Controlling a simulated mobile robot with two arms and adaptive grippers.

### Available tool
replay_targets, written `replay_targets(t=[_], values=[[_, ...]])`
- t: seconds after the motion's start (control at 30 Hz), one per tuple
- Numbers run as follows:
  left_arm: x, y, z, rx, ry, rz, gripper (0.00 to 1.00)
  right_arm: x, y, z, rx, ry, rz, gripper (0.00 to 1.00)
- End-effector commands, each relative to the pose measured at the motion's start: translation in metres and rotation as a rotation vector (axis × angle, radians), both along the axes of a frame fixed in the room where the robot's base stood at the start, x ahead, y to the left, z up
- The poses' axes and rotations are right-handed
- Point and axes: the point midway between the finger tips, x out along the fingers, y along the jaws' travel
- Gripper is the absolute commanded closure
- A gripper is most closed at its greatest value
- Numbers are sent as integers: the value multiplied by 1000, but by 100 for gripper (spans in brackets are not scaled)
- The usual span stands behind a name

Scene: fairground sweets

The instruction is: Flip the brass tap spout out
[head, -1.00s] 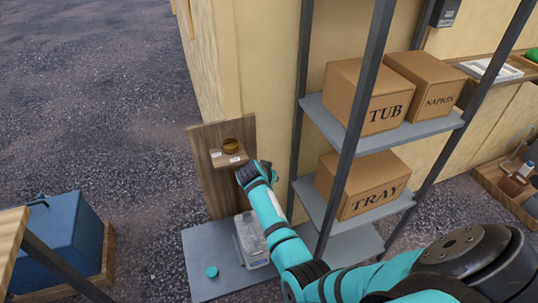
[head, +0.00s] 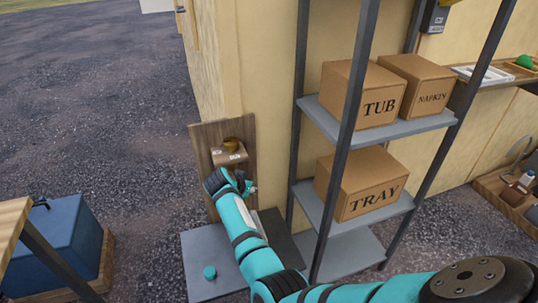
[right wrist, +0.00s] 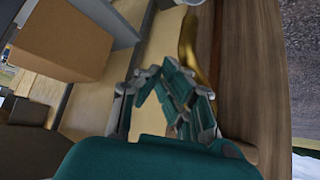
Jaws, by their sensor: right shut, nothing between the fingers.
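The brass tap (head: 231,144) sits on a small wooden ledge with pale labels, fixed to an upright wooden board (head: 203,145). In the right wrist view, a curved brass part (right wrist: 188,42) shows along the wooden board, just beyond the fingers. My right gripper (head: 250,187) is just below and right of the ledge, apart from the tap. In the right wrist view, the gripper (right wrist: 161,68) is shut and empty. The way the spout points is too small to tell. My left gripper is out of view.
A metal shelf rack holds TUB (head: 363,94), NAPKIN (head: 415,90) and TRAY (head: 362,184) boxes right of the board. A teal cap (head: 209,272) lies on the grey base plate (head: 203,288). A blue box (head: 65,243) stands left. Gravel beyond is clear.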

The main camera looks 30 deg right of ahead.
Motion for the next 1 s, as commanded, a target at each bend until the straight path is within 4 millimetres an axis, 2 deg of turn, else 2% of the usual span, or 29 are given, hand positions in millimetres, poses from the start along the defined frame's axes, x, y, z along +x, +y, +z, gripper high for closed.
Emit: replay_targets(t=[0.1, 0.67, 0.77, 1.0], values=[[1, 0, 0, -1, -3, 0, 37, 1, 7, -2, 7, 3, 6, 100], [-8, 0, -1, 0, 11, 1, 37, 1, 12, -2, 14, 4, 10, 100], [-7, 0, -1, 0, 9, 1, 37, 1, 11, 8, 13, 2, 10, 100], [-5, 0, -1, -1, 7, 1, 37, 1, 5, 57, 8, -4, 3, 100]])
